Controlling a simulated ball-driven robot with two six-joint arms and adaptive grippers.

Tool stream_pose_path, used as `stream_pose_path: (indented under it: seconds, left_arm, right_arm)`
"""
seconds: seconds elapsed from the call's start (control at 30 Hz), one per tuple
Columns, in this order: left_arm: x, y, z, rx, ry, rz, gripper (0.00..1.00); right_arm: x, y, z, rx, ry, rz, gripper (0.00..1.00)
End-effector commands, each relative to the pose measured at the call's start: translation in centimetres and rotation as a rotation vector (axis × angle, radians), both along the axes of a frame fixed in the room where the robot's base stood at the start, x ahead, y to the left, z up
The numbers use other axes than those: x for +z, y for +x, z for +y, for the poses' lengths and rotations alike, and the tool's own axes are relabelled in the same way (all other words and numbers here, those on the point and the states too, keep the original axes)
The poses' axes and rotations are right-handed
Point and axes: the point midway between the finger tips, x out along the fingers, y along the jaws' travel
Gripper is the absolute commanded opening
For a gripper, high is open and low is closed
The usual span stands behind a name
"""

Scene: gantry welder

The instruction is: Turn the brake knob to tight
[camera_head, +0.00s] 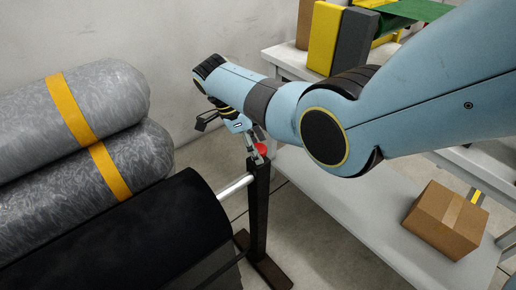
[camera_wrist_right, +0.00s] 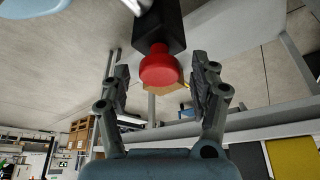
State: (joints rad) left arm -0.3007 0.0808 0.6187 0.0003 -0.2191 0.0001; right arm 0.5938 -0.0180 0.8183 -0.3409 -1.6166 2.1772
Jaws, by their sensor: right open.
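The brake knob (camera_head: 262,149) is red and sits at the top of a dark upright post (camera_head: 258,205) in the head view. In the right wrist view the knob (camera_wrist_right: 159,68) is round and red, on the end of a black block (camera_wrist_right: 158,28). My right gripper (camera_head: 251,146) is at the post top, beside the knob. In the right wrist view my right gripper (camera_wrist_right: 161,80) is open, with one finger on each side of the knob and visible gaps between. Whether the knob is loose or tight cannot be told. My left gripper is not in view.
A black roll (camera_head: 150,235) with a pale shaft (camera_head: 236,186) meets the post on the left. Grey wrapped rolls (camera_head: 70,105) with orange bands lie behind it. At right, a pale shelf unit (camera_head: 350,215) carries a cardboard box (camera_head: 445,220). Open floor lies around the post.

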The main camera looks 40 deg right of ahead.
Motion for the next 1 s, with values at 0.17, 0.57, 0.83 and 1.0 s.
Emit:
stream_pose_path:
  seconds: [0.17, 0.57, 0.83, 1.0]
  left_arm:
    - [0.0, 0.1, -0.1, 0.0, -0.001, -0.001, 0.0]
    - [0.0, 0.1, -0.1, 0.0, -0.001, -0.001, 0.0]
    - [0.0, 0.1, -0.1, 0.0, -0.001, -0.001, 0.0]
    - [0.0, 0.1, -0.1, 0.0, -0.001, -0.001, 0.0]
  right_arm:
    - [3.7, 1.0, 1.4, 0.002, 0.002, -0.006, 0.62]
    - [9.4, 2.2, 3.3, 0.001, 0.001, -0.002, 0.62]
    - [9.7, 2.2, 3.4, 0.0, 0.001, -0.001, 0.62]
    - [9.7, 2.2, 3.4, 0.001, 0.001, 0.0, 0.62]
